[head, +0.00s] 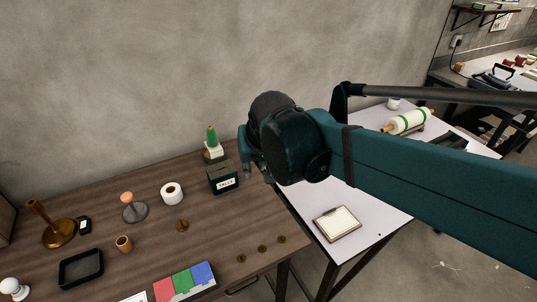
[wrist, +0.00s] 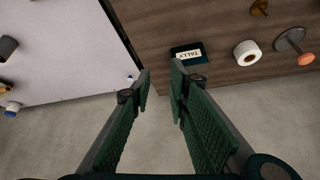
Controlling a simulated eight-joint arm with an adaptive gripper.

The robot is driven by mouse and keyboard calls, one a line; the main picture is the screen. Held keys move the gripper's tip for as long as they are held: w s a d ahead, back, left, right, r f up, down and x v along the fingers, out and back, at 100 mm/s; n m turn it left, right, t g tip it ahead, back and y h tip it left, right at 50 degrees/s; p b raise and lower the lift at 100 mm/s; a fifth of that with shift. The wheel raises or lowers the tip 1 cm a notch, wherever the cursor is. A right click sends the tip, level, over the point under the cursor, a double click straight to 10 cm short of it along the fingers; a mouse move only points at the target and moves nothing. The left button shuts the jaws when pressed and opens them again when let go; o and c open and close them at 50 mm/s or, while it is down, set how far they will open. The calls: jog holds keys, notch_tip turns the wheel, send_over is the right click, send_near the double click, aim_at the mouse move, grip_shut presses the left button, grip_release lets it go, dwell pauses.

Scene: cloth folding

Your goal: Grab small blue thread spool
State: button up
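My gripper (head: 256,160) is raised over the area where the brown and white tables meet, left of its arm in the head view. In the wrist view its green fingers (wrist: 161,76) are apart, with nothing between them. A very small white and blue item (wrist: 130,78) lies at the white table's edge, just left of the left fingertip in that view. A larger white and blue item (wrist: 12,108) is at the far left of the wrist view. Either may be the blue thread spool; both are too small to tell. Part of the white table is hidden behind my arm in the head view.
The brown table (head: 215,212) holds a dark TALLY box (head: 223,180), a green cone spool (head: 212,141), a white roll (head: 172,193), and several stands and buttons. The white table (head: 378,205) holds a framed pad (head: 337,224) and a green-banded roll (head: 408,121).

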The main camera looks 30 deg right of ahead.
jog(key=w+d+f+m+g+h+p, duration=0.1)
jog(key=w+d+f+m, duration=0.3)
jog(key=w, duration=0.5)
jog(key=w+d+f+m+g+h+p, duration=0.1)
jog(key=w+d+f+m+p, duration=0.15)
jog(key=w+d, duration=0.4)
jog(key=w+d+f+m+g+h+p, duration=0.1)
jog(key=w+d+f+m, duration=0.2)
jog(key=w, duration=0.8)
jog(key=w+d+f+m+g+p, duration=0.1)
jog(key=w+d+f, duration=0.4)
jog(key=f, duration=0.5)
jog(key=shift+w+f+m+g, duration=0.15)
jog(key=shift+f+m+g, duration=0.1)
jog(key=shift+m+g, duration=0.25)
jog(key=shift+d, duration=0.15)
jog(key=shift+x, duration=1.25)
jog(key=shift+f, duration=0.1)
jog(key=shift+b+x, duration=1)
jog(key=shift+x, duration=1.55)
